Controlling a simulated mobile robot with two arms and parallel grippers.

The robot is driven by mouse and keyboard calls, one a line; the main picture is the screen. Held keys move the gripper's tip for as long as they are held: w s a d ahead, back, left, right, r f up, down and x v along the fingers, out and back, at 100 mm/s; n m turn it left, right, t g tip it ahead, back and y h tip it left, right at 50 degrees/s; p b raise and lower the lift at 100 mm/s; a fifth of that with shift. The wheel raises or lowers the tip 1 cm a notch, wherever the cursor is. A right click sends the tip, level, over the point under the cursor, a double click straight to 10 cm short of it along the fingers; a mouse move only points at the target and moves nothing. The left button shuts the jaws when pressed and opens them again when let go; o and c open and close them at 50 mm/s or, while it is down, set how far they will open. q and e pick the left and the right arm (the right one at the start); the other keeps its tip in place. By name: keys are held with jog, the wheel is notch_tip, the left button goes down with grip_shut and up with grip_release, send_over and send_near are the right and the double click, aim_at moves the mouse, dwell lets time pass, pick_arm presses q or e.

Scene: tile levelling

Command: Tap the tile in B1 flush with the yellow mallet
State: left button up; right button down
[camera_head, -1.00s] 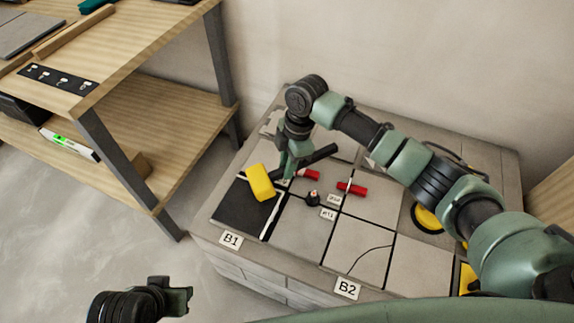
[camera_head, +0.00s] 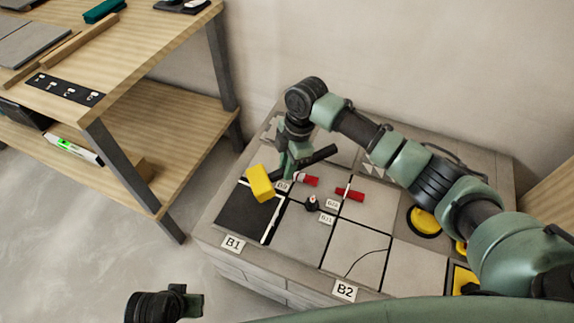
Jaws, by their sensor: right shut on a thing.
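My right gripper (camera_head: 291,170) is shut on the dark handle of the yellow mallet (camera_head: 261,183). The mallet's yellow block head is over the back part of the dark square (camera_head: 245,216) behind the B1 label (camera_head: 233,244). I cannot tell whether the head touches it, nor whether that square sits proud. A white strip (camera_head: 271,222) runs along the square's right side. The B2 label (camera_head: 345,290) is at the front edge, further right. My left gripper (camera_head: 190,303) is at the bottom, off the platform; its jaw opening is unclear.
Grey tiles (camera_head: 300,236) lie right of the dark square, one with a crack-like line. Two red pieces (camera_head: 350,194) and a small black knob (camera_head: 312,203) stand among them. Yellow round items (camera_head: 425,221) are at the right. A wooden shelf (camera_head: 165,115) stands at left, with floor between.

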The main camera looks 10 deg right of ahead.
jog(key=shift+r, duration=0.3)
pick_arm(q)
jog(key=shift+f, duration=0.95)
pick_arm(e)
jog(key=shift+f, duration=0.1)
